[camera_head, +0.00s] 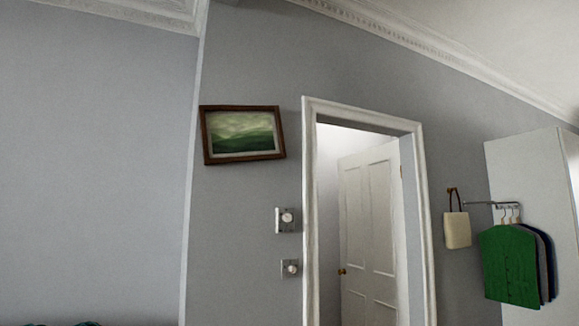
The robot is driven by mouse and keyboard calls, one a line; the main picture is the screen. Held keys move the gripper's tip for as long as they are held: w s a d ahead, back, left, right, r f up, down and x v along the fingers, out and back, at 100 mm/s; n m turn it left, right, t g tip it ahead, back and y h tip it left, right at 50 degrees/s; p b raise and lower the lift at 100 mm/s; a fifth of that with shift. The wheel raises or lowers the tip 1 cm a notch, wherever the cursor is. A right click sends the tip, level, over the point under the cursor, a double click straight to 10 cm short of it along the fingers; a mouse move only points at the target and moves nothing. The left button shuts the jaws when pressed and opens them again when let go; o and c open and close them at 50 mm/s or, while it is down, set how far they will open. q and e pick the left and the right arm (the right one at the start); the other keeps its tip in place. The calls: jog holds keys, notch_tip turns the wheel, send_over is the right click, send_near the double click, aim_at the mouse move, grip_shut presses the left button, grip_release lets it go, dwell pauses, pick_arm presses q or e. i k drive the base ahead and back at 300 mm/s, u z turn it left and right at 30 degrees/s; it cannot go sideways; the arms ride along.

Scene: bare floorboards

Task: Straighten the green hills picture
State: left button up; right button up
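The green hills picture (242,134) hangs on the grey wall, left of the doorway and right of the wall corner. It has a brown wooden frame and shows green hills under a pale green sky. The whole view is tilted, so I cannot tell exactly how far the frame leans against the wall. Neither of my grippers shows clearly in the head view. Only a dark shape, too little to identify, shows at the bottom left edge.
A white-framed doorway (310,220) has a white panelled door (370,230) standing open inside. Two wall controls (287,219) (290,268) sit below the picture. At right, a cream bag (457,230) and several garments (508,266) hang beside a white cabinet (525,165).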

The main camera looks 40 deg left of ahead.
aim_at(230, 133)
jog(key=z, duration=0.25)
jog(key=i, duration=1.4)
jog(key=u, duration=0.4)
jog(key=i, duration=0.9)
jog(key=u, duration=0.7)
